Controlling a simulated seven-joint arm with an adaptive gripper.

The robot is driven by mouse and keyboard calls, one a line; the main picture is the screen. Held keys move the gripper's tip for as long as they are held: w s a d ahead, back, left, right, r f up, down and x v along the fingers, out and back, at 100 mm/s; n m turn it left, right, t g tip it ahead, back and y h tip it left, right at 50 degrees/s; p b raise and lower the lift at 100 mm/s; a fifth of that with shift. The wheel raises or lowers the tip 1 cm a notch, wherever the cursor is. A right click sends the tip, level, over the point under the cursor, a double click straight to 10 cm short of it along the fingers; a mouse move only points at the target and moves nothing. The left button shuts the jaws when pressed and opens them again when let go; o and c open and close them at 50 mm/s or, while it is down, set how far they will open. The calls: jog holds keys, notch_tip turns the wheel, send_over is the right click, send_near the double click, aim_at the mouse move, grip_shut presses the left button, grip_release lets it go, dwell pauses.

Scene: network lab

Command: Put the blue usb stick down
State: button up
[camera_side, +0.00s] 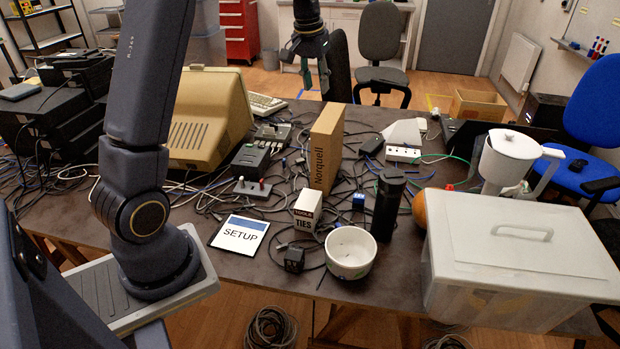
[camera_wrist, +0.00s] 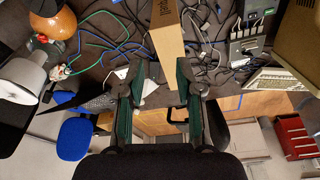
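My gripper (camera_side: 314,82) hangs high above the far edge of the table in the side view. In the wrist view its two fingers (camera_wrist: 157,88) stand wide apart, with nothing held between them. I cannot clearly make out the blue usb stick. A small blue block (camera_side: 358,201) lies on the table left of the black bottle, but I cannot tell whether it is the stick. My gripper is far behind and above that block.
A tall Norquell box (camera_side: 326,148) stands mid-table; it also shows in the wrist view (camera_wrist: 167,30). Around it are cables, a white bowl (camera_side: 351,252), a black bottle (camera_side: 387,205), a white jug (camera_side: 508,160), a lidded bin (camera_side: 520,245) and a beige monitor (camera_side: 208,118). Little table is bare.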

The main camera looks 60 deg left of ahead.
jog(key=s+d+r+m+t, duration=0.1)
jog(key=s+d+r+m, duration=0.1)
jog(key=s+d+r, duration=0.6)
jog(key=s+d+f+m+t, duration=0.1)
jog(key=s+d+f, duration=0.2)
jog(key=s+d, duration=0.3)
jog(key=s+d+f+m+t, duration=0.1)
jog(key=s+d+f+m, duration=0.1)
jog(key=s+d, duration=0.4)
jog(key=s+f, duration=0.1)
jog(key=s, duration=0.4)
jog(key=shift+h, duration=0.4)
